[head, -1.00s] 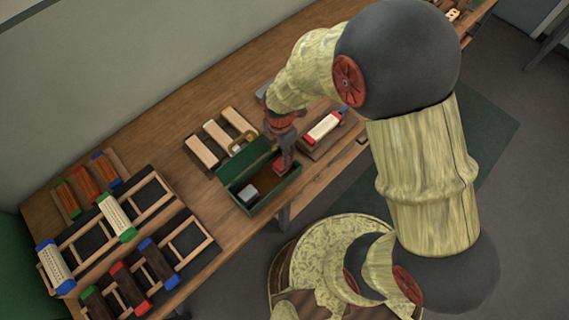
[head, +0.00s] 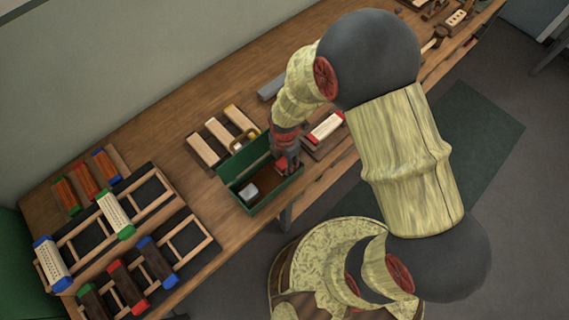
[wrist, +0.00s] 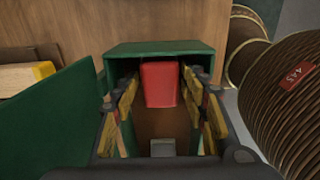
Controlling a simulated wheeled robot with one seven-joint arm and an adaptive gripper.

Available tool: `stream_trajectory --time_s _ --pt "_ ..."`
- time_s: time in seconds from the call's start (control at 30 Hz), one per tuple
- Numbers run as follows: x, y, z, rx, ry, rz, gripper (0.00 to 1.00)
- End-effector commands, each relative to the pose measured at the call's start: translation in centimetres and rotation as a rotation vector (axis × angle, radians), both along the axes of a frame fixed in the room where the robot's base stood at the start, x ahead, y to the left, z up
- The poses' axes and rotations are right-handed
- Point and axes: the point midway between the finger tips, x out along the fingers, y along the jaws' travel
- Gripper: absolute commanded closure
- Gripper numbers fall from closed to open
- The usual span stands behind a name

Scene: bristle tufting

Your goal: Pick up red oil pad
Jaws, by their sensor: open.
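The red oil pad (wrist: 160,84) is a red block inside the green box (wrist: 160,48), near its end wall at the top of the wrist view. My gripper (wrist: 160,98) is open, with its yellow-and-dark fingers on the left and right of the pad. Whether they touch it I cannot tell. In the head view my gripper (head: 286,160) points down into the right end of the green box (head: 262,203). There it largely hides the pad.
A grey block (head: 248,192) lies in the box's other end. The box's open lid (head: 243,158) stands behind. Wooden blocks (head: 202,150) lie left of it, and a red-and-cream block (head: 326,127) on a board lies to the right. Racks with brushes (head: 118,215) fill the left bench.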

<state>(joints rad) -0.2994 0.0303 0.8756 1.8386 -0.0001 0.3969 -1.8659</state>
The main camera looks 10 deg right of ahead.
Motion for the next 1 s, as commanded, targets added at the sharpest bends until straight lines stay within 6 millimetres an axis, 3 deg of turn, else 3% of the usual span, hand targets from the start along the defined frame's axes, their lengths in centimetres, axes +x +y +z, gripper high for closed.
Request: stream_trajectory --time_s 0.63,1.0 --pt "0.0 0.0 0.05 0.0 0.0 0.0 0.91" --pt "0.04 0.01 0.59 0.001 -0.001 0.0 0.92"
